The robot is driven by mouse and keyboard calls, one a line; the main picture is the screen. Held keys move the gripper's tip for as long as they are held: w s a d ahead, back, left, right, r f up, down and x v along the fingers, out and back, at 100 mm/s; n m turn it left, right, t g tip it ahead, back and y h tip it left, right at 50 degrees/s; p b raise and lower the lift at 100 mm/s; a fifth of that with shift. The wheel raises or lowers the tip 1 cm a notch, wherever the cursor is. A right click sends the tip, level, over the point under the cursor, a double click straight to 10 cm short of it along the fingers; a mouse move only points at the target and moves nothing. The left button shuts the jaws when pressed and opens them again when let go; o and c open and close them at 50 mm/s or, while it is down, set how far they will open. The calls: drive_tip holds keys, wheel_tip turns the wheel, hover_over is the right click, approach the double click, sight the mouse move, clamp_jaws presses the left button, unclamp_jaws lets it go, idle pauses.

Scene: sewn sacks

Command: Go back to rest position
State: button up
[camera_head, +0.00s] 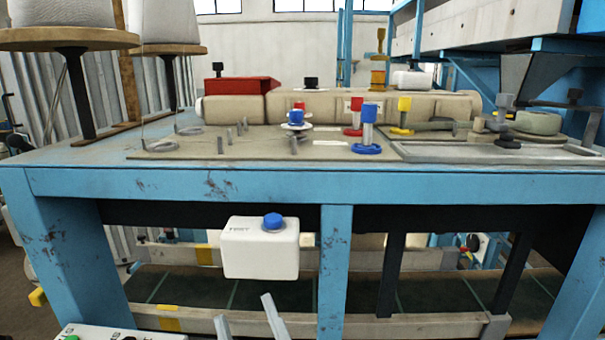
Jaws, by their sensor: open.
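My gripper (248,318) shows at the bottom of the head view, below the tabletop and in front of the blue table frame. Its two grey fingers stand apart with nothing between them. A white box with a blue button (261,247) hangs under the table's front edge, a little above my gripper in the picture. My gripper appears apart from it. The rest of my arm is out of view.
The blue table (200,185) spans the view, with blue legs either side and a middle post (333,265). Red, blue and yellow fittings and a beige machine body (330,107) stand on it. Large thread cones (165,22) are at upper left. A white panel (115,332) sits at lower left.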

drive_tip(key=s+d+f+m+g+h+b, duration=0.1)
drive_tip(key=s+d+f+m+h, duration=0.3)
drive_tip(key=s+d+f, duration=0.8)
drive_tip(key=s+d+f+m+g+h, duration=0.4)
drive_tip(key=s+d+f+h, duration=0.1)
drive_tip(key=s+d+f, duration=0.7)
drive_tip(key=s+d, duration=0.2)
drive_tip(key=s, duration=0.2)
drive_tip(key=shift+s+h+b, duration=0.15)
drive_tip(key=shift+h+b, duration=0.15)
drive_tip(key=shift+b, duration=0.1)
